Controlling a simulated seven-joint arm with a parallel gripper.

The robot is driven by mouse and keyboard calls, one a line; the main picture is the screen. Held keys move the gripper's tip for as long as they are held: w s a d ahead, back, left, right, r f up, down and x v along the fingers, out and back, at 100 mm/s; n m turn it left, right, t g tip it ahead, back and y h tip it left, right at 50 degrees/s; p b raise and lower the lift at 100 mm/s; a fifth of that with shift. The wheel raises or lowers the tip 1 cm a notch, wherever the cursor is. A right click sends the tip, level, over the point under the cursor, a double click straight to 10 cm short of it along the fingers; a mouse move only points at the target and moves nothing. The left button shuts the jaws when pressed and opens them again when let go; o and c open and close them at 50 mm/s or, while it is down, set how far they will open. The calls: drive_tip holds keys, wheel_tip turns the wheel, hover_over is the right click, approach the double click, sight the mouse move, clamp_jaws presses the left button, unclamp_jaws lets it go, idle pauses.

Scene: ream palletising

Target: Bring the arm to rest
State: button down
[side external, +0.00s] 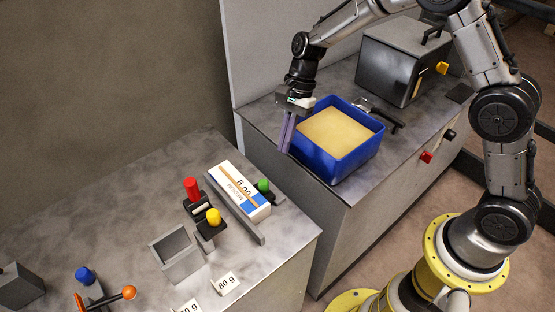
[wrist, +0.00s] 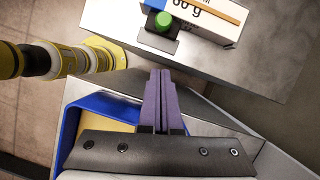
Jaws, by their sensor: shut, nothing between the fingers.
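My gripper (side external: 288,133) is beside the left end of the blue crate (side external: 345,168) in the side external view, with its purple fingers pointing down. The fingers (wrist: 160,88) are shut together and empty in the wrist view. The crate also shows in the wrist view (wrist: 68,125), partly hidden behind the gripper's dark plate. The crate holds a flat tan surface. My arm reaches over the back counter from its yellow base at the right.
A white ream (side external: 238,188) lies on the front counter (side external: 110,190), beside a green knob (side external: 263,185). Red (side external: 192,188) and yellow (side external: 213,216) knobs stand nearby. A grey box (side external: 400,68) stands behind the crate. A gap separates the counters.

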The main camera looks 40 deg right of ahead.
wheel_tip(320, 180, up, 14)
drive_tip(key=s+d+t, duration=0.2)
drive_tip(key=d, duration=0.1)
drive_tip(key=s+d+r+n+t+h, duration=0.1)
drive_tip(key=s+d+r+n+t, duration=0.1)
drive_tip(key=s+r, duration=0.45)
drive_tip(key=s+d+f+n+t+h, duration=0.1)
drive_tip(key=s+d+f+n, duration=0.1)
drive_tip(key=s+n, duration=0.4)
drive_tip(key=s+d+f+n+t+h, duration=0.1)
drive_tip(key=s+d+f+n+h, duration=0.1)
drive_tip(key=s+d+n, duration=0.2)
drive_tip(key=s+n, duration=0.3)
drive_tip(key=s, duration=0.5)
drive_tip(key=shift+s+t, duration=0.2)
drive_tip(key=shift+t, duration=0.2)
